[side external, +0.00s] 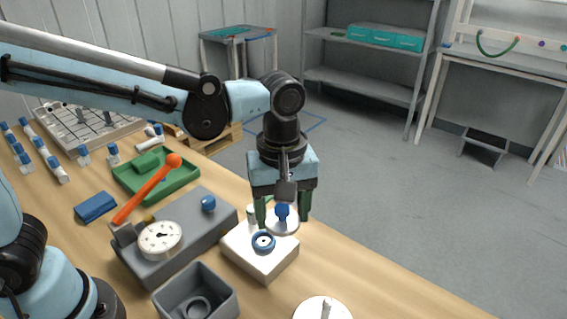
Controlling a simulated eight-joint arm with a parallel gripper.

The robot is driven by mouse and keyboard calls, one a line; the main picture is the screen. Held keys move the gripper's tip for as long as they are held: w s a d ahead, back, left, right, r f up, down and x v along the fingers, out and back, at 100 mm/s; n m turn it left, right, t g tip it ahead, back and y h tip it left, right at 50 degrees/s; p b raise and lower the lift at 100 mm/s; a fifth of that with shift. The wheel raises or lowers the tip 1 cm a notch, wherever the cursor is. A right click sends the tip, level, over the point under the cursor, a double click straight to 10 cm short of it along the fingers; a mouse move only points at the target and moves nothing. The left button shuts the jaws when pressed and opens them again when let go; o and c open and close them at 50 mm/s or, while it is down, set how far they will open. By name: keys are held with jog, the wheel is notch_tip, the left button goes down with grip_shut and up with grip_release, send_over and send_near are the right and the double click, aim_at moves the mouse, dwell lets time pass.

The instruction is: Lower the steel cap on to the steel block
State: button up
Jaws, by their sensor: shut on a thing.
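The steel cap (289,226) is a pale round disc with a blue knob on top. My gripper (283,217) has its two green fingers on either side of the cap and is shut on it. The steel block (263,270) is a pale, low square block on the table, just below and to the left of the cap. A blue ring (263,242) with a light centre and a small white post (252,212) show at the block. The cap overlaps the block's back right part in the picture; I cannot tell whether they touch.
Left of the block is a grey unit with a dial gauge (160,240), a blue knob and an orange lever (148,190). A grey open box (196,294) stands in front. A white disc (323,308) lies at the front right. A green tray (157,176) is behind.

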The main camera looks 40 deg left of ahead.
jog(key=shift+n, duration=0.3)
jog(key=a, duration=0.2)
jog(key=a+f, duration=0.1)
jog(key=a, duration=0.1)
jog(key=shift+s, duration=0.3)
jog(key=shift+f, duration=2.5)
jog(key=o, duration=1.3)
jog(key=shift+c, duration=0.2)
jog(key=shift+r, duration=0.1)
notch_tip(320, 180, up, 12)
